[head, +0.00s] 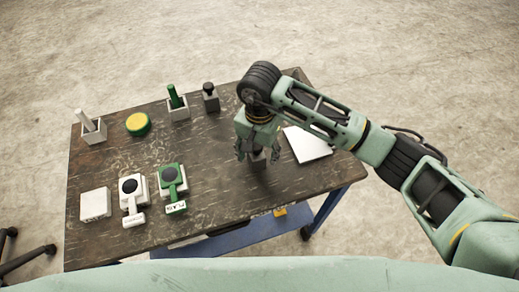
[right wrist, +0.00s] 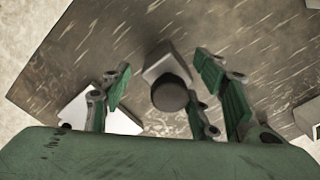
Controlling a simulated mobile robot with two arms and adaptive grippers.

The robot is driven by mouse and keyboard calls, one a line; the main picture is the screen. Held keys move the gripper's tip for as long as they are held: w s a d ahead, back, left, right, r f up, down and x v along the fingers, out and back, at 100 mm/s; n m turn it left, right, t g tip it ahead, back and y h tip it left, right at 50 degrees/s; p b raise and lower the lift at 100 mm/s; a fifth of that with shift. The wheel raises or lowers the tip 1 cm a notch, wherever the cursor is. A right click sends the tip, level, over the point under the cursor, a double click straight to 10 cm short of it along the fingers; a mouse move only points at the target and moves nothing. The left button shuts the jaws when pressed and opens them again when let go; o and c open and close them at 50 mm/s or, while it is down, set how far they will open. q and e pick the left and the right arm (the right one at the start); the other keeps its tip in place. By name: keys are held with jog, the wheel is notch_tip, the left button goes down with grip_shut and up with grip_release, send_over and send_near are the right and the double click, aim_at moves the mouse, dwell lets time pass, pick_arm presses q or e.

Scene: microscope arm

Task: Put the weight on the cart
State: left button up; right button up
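A grey block with a round dark knob, which looks like the weight (right wrist: 165,66), stands on the dark worn tabletop (head: 225,205). In the head view it is partly hidden below my right gripper (head: 257,156). In the right wrist view the knob lies between the spread fingers of my right gripper (right wrist: 165,95), with a gap on both sides. This gripper points down and is open and empty. A similar dark block with a black knob (head: 210,98) stands at the back edge. No separate cart is clear; the table has a blue frame (head: 237,236) with a caster. My left gripper is out of view.
A white flat plate (head: 307,144) lies right of the gripper. Along the left are a white holder (head: 94,132), a yellow-green round item (head: 138,124), a holder with a green stick (head: 178,108), a white box (head: 95,204), and white (head: 132,193) and green (head: 172,182) devices. The front middle is clear.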

jog(key=shift+r, duration=0.2)
notch_tip(320, 180, up, 12)
jog(key=b, duration=0.3)
jog(key=shift+f+b, duration=0.1)
jog(key=shift+b, duration=0.3)
